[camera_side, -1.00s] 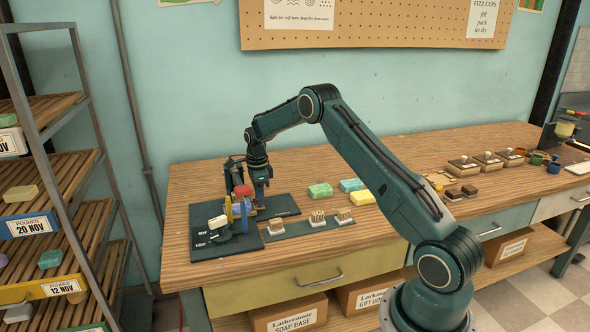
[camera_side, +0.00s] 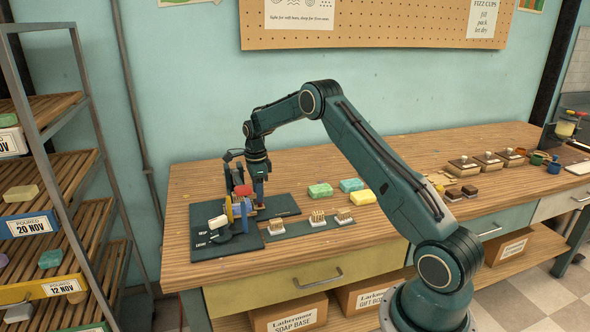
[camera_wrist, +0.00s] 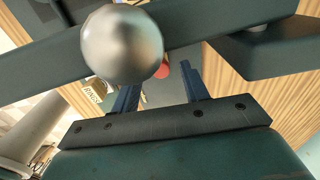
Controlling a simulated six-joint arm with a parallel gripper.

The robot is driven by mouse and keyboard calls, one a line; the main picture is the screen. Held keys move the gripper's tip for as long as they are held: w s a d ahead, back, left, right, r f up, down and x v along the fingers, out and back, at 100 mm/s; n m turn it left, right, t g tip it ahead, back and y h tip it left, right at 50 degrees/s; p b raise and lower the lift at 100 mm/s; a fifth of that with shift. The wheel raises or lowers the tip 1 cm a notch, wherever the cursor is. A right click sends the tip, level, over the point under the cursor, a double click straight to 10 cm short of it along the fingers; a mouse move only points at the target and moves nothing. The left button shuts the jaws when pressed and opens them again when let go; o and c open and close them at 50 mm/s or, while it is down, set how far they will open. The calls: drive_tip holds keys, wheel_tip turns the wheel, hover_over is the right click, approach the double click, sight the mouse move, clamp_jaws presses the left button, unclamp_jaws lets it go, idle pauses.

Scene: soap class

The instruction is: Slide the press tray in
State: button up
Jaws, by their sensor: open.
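The press (camera_side: 232,212) stands on a dark mat at the left end of the bench, with yellow and blue upright parts and a red piece (camera_side: 243,190) at its top. My gripper (camera_side: 260,203) is down at the press, just right of the red piece. In the wrist view its two blue fingers (camera_wrist: 162,90) are apart, with nothing seen between their tips. A red round thing (camera_wrist: 162,70) shows beyond them. A shiny metal ball (camera_wrist: 122,45) and dark bars fill the upper part of that view. I cannot make out the press tray clearly.
A slatted rack (camera_side: 48,180) stands left of the bench. Bare wood lies behind the press.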

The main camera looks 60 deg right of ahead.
wheel_tip(320, 180, up, 12)
idle(0.5)
drive_tip(key=shift+a, duration=0.1)
drive_tip(key=s+a+r+n+t, duration=0.3)
drive_tip(key=s+a+r+n, duration=1.05)
drive_tip(key=a+r, duration=0.3)
drive_tip(key=s+a+f+n+t, duration=0.1)
drive_tip(key=s+a+n, duration=0.2)
drive_tip(key=s, duration=0.4)
drive_tip(key=s+a+f+n, duration=0.2)
drive_tip(key=s+a+n, duration=0.1)
drive_tip(key=s+n, duration=0.3)
drive_tip(key=s+a+f+n+t, duration=0.1)
drive_tip(key=s+a+n, duration=0.2)
drive_tip(key=s, duration=0.6)
drive_tip(key=shift+s+a+f+n+t, duration=0.2)
drive_tip(key=shift+s+n+t, duration=0.1)
drive_tip(key=shift+n, duration=0.45)
